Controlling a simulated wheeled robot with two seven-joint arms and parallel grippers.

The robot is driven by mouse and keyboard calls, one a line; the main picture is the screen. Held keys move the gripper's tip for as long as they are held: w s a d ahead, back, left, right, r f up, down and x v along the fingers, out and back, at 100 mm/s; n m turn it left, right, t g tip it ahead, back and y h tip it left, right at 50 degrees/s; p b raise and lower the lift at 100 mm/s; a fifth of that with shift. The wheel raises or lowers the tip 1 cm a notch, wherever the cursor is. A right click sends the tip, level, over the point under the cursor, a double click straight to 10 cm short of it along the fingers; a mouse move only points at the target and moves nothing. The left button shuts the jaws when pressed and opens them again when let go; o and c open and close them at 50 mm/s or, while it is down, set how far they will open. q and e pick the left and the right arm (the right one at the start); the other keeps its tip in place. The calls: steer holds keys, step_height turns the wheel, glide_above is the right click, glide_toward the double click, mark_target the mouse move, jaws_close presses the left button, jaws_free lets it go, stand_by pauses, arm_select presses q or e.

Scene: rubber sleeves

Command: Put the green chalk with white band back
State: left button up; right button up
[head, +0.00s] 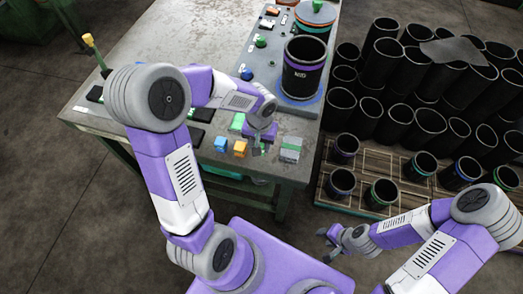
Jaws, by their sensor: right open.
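A small green block (238,121) lies on the front part of the grey table, left of my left gripper. I cannot make out a white band on it. A pale grey block with a green stripe (291,149) sits at the table's front right. My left gripper (262,140) points down over the front edge area between these blocks. Its fingers are small and partly hidden, so I cannot tell whether it holds anything. My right gripper (328,244) is open and empty, off the table, low in front of the pallet.
A blue block (220,144) and an orange block (240,149) lie near the table's front edge (150,138). A black sleeve with a purple band (303,68) stands on a blue round base. Many black sleeves (385,55) stand on a wooden pallet (400,160) at right.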

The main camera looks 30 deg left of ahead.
arm_select(q)
steer(key=shift+f+b, duration=0.6)
steer(key=shift+f, duration=1.75)
steer(key=shift+f, duration=0.1)
steer(key=o, duration=1.1)
step_height(320, 180, up, 12)
steer(key=p, duration=0.3)
